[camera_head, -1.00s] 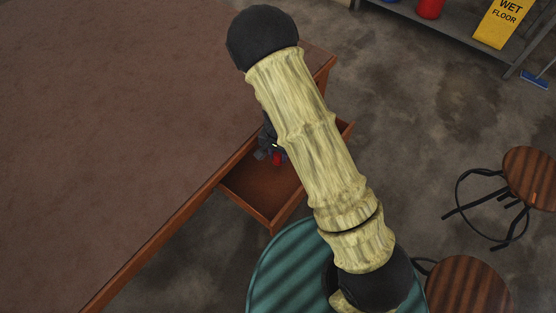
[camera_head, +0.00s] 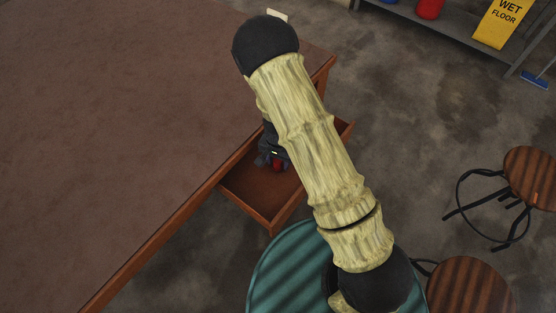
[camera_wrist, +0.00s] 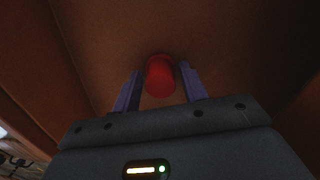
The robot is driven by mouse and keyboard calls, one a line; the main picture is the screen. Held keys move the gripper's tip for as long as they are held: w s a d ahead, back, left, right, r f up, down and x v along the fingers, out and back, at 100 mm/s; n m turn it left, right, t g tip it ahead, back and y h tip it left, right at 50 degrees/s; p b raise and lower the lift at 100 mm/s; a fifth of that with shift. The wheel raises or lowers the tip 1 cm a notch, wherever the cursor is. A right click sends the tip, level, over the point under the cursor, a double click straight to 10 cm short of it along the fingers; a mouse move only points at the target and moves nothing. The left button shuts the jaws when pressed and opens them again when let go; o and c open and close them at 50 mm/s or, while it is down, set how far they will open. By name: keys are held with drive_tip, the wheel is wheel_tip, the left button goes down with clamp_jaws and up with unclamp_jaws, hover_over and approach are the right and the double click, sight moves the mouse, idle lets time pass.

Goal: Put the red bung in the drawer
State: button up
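The red bung (camera_head: 278,166) is inside the open drawer (camera_head: 248,196), near its back by the table. In the wrist view the bung (camera_wrist: 160,78) shows as a red cylinder over the brown drawer floor. My gripper (camera_head: 272,160) reaches down into the drawer. In the wrist view its two bluish fingers (camera_wrist: 160,80) stand apart on either side of the bung, with a narrow gap on each side, so it looks open. Whether the bung rests fully on the drawer floor cannot be told.
The drawer extends from a large brown table (camera_head: 120,120). My arm hides part of the drawer's right side. A green round top (camera_head: 285,275) and two wooden stools (camera_head: 530,180) stand nearby. A shelf (camera_head: 465,35) with a yellow wet-floor sign is at the back.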

drive_tip(key=shift+o, duration=0.2)
drive_tip(key=shift+r, duration=0.1)
wheel_tip(320, 180, up, 12)
drive_tip(key=p, duration=0.3)
idle(0.5)
drive_tip(key=shift+s, duration=0.1)
drive_tip(key=s+d+r+n+t, duration=0.1)
drive_tip(key=s+d+r+n, duration=0.1)
drive_tip(key=s+d+r, duration=0.3)
drive_tip(key=s+d+r+n+t, duration=0.1)
drive_tip(key=s+d+r, duration=0.4)
drive_tip(key=d+r, duration=0.5)
wheel_tip(320, 180, up, 2)
drive_tip(key=shift+s+r+n+t, duration=0.15)
drive_tip(key=shift+n+t, duration=0.15)
drive_tip(key=shift+n, duration=0.5)
